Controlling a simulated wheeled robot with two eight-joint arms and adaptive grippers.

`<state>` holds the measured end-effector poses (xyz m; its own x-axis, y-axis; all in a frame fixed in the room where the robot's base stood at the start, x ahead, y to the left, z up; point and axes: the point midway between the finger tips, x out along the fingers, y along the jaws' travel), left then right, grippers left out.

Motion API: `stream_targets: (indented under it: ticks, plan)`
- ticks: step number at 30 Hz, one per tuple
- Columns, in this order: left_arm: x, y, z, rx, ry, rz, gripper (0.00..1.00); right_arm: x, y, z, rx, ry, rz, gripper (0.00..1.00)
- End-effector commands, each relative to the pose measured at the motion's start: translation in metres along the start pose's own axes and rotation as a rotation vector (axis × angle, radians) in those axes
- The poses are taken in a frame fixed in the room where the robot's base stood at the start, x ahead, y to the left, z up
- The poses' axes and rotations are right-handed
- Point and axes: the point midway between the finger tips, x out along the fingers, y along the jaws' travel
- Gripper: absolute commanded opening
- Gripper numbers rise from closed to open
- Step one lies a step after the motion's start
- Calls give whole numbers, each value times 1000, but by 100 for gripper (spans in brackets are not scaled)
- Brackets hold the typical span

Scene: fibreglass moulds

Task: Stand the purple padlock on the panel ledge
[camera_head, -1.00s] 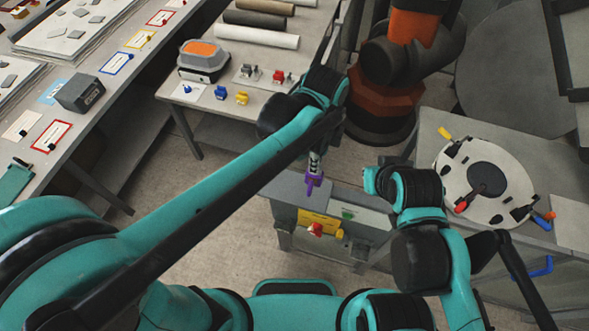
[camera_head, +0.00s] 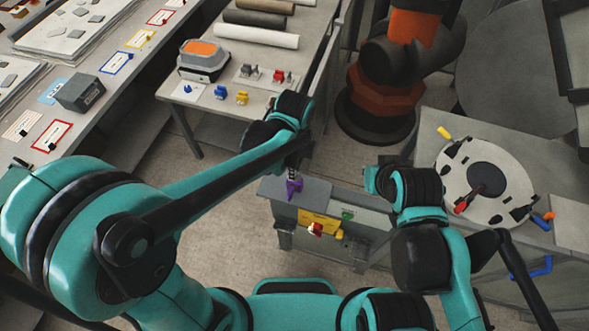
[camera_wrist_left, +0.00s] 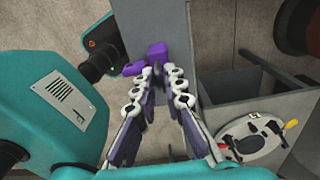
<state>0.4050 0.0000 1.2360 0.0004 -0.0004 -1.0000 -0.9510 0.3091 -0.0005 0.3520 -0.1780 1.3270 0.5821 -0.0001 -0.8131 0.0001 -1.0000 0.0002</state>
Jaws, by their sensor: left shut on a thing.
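The purple padlock (camera_head: 293,188) is in my left gripper (camera_head: 292,173), whose fingers are shut on it from above. The padlock appears over the left part of the grey panel ledge (camera_head: 318,197). I cannot tell whether it touches the ledge. In the left wrist view the padlock (camera_wrist_left: 157,50) shows beyond the fingertips of the left gripper (camera_wrist_left: 160,70), against the grey ledge surface (camera_wrist_left: 160,18). My right arm is bent at the right of the panel; its gripper fingers do not show.
The panel front carries a yellow plate (camera_head: 318,221), a red padlock (camera_head: 315,230) and a green piece (camera_head: 347,215). A table with a round white disc (camera_head: 455,195) stands at the right. Blue (camera_head: 221,92) and yellow (camera_head: 241,97) padlocks lie on the back table.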

Motion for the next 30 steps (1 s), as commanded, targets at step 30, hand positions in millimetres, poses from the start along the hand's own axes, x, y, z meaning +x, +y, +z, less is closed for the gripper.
stream_targets:
  ticks: [30]
  plan:
    - [-92, 0, 0, 0, 0, 0, 31, -3, 0, -2, 0, 0, 0, 0]
